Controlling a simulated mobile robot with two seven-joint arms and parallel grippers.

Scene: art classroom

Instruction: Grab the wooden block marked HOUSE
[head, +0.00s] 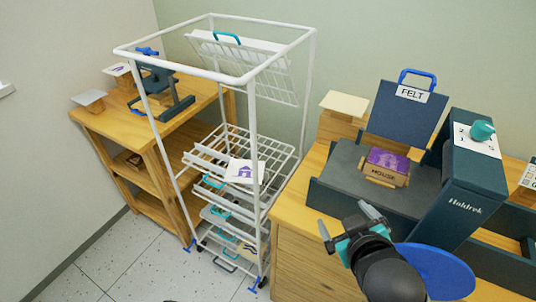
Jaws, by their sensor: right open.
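The wooden block marked HOUSE (385,172) lies on the dark bed of a machine at the right. Its front edge reads HOUSE and its top is purple with a pale design. My right gripper (349,222) is open and empty, in front of the machine and nearer to me than the block. The gripper is apart from the block, below and left of it in the picture. My left gripper is not in view.
The machine (464,180) has a raised dark flap labelled FELT (411,95) behind the block. A white wire drying rack (252,130) stands left of the wooden cabinet (285,225). A wooden shelf (110,127) with a small press is at far left.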

